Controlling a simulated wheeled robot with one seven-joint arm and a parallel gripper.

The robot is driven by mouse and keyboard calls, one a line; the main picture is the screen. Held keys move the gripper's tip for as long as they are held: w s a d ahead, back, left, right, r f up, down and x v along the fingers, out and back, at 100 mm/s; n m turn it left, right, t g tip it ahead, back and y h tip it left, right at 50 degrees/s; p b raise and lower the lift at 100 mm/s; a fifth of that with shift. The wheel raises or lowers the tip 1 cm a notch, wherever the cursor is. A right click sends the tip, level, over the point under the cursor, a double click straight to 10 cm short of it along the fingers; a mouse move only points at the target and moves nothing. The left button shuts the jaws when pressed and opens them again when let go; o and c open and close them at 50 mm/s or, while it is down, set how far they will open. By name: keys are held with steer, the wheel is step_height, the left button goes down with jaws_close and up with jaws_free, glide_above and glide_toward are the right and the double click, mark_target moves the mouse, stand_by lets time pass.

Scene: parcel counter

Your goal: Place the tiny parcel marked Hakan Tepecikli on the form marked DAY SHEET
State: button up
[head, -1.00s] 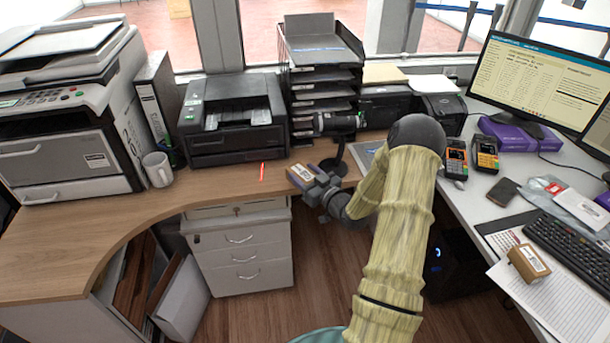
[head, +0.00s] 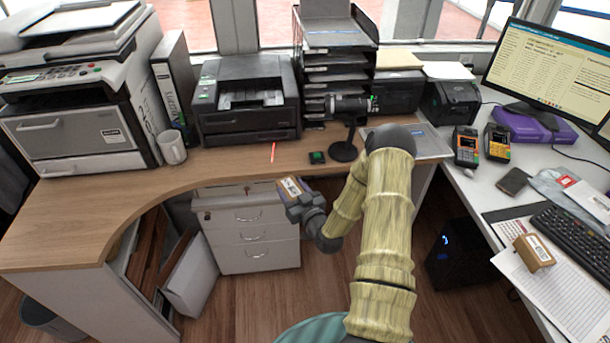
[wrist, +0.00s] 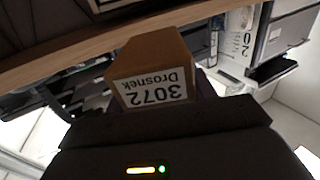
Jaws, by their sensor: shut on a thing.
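My gripper (head: 291,190) is shut on a small brown parcel (head: 288,185) with a white label, held just off the front edge of the wooden desk. In the wrist view the parcel (wrist: 153,62) fills the jaws; its upside-down label reads "3072 Drosnek". No Hakan Tepecikli name is readable. Another small brown parcel (head: 535,252) with a label sits on a lined white paper form (head: 558,293) at the right, on the white counter. I cannot read the form's heading, so I cannot tell whether it is DAY SHEET.
A keyboard (head: 575,240), dark wallet (head: 514,181) and two card terminals (head: 466,147) stand on the white counter. A black scanner on a stand (head: 344,150) and a small black-green item (head: 317,157) are on the wooden desk. A drawer unit (head: 250,235) is below.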

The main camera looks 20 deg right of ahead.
steer(key=s+a+f+m+h, duration=0.1)
steer(key=a+f, duration=0.7)
steer(key=a, duration=0.1)
steer(key=shift+s+h, duration=0.3)
steer(key=shift+h, duration=0.1)
steer(key=shift+a+f, duration=0.1)
steer(key=shift+w+r, duration=0.1)
steer(key=shift+r, duration=0.15)
steer(key=shift+f, duration=0.1)
